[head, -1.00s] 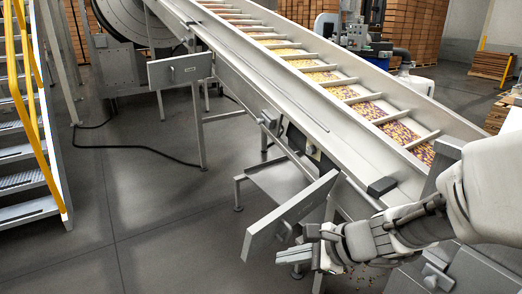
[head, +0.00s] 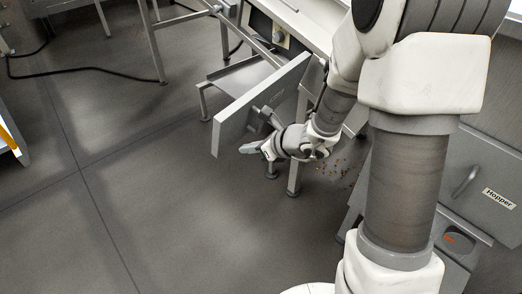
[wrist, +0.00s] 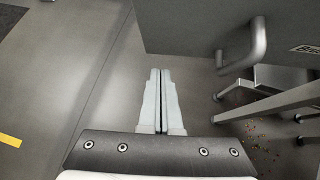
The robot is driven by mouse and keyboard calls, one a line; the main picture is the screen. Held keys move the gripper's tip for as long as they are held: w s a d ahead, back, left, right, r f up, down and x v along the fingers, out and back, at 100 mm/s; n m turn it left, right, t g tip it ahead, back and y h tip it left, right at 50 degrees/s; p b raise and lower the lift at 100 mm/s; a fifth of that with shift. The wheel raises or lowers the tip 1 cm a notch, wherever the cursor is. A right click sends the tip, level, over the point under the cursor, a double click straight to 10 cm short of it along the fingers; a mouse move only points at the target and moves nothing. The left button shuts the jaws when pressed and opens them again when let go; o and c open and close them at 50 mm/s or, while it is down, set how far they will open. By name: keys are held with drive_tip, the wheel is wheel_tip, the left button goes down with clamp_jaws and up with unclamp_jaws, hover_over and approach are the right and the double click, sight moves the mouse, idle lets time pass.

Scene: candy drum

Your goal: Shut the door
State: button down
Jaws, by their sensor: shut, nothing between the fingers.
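The door is a flat grey panel (head: 240,115) standing open below the conveyor, sticking out toward the front left. A bar handle is on its right-hand face, partly hidden by my arm. My gripper (head: 247,148) is shut and empty, low beside that face, near the door's free end. In the wrist view the door (wrist: 195,25) crosses the top right, with its grey handle (wrist: 262,45) and a partly cut-off label. My closed fingers (wrist: 160,72) point toward the panel, left of the handle. I cannot tell whether they touch it.
A conveyor leg (head: 298,150) stands behind my gripper, with candies (head: 345,165) scattered on the floor near it. A grey box labelled Hopper (head: 490,185) is at the right. A yellow-edged stair (head: 12,140) is at the far left. The floor (head: 150,215) in front is clear.

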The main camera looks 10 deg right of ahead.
sight(226, 140)
drive_tip(key=shift+w+a+r, duration=0.2)
drive_tip(key=shift+w+a, duration=0.6)
drive_tip(key=shift+w, duration=0.05)
drive_tip(key=shift+w+a+r, duration=0.15)
drive_tip(key=shift+w+a, duration=0.65)
drive_tip(key=shift+w+a, duration=0.1)
drive_tip(key=shift+a, duration=0.05)
